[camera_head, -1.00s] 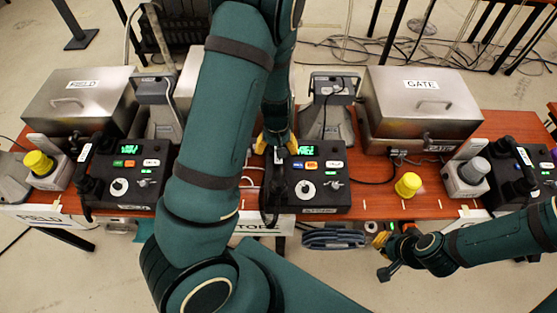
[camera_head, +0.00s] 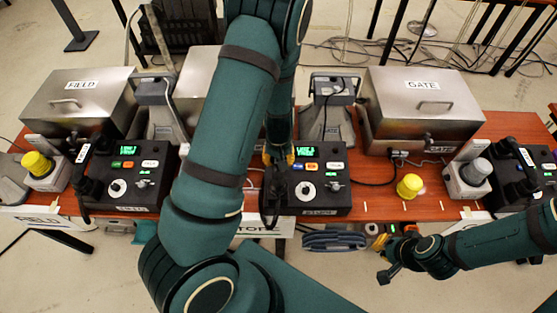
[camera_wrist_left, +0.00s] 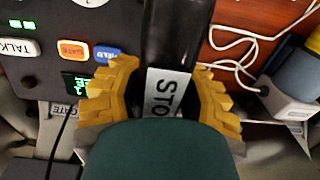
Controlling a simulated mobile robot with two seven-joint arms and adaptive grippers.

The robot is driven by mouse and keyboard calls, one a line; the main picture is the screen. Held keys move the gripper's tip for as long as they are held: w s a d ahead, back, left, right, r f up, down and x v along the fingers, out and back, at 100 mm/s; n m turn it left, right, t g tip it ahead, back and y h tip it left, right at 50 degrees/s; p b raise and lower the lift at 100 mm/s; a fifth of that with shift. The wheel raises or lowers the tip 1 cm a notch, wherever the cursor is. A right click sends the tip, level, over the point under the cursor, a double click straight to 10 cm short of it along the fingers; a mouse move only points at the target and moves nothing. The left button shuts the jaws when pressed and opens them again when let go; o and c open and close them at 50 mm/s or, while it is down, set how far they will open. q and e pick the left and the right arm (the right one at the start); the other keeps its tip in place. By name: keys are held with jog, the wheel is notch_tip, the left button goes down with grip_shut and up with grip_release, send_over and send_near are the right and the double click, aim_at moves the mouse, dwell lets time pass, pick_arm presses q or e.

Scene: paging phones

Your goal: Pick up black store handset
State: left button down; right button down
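The black store handset (camera_head: 272,200) lies along the left side of the middle phone unit (camera_head: 322,195). Its upper part is hidden behind my left arm and gripper in the head view. In the left wrist view the handset (camera_wrist_left: 178,35) runs between the two yellow fingers and carries a white label reading "STO". My left gripper (camera_head: 279,157), also in the left wrist view (camera_wrist_left: 170,95), straddles the handset with its fingers apart and narrow gaps at its sides. My right gripper (camera_head: 383,258) is off the table's front edge at right; its finger opening is unclear.
The field phone (camera_head: 125,175) stands at left and another phone (camera_head: 522,180) at far right. A yellow-capped item (camera_head: 409,186) sits right of the middle unit. Metal boxes (camera_head: 425,105) stand behind. White cables (camera_wrist_left: 235,45) lie beside the handset.

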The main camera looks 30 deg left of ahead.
dwell(0.5)
pick_arm(q)
notch_tip(320, 180, up, 18)
jog(key=p, duration=0.4)
dwell(1.8)
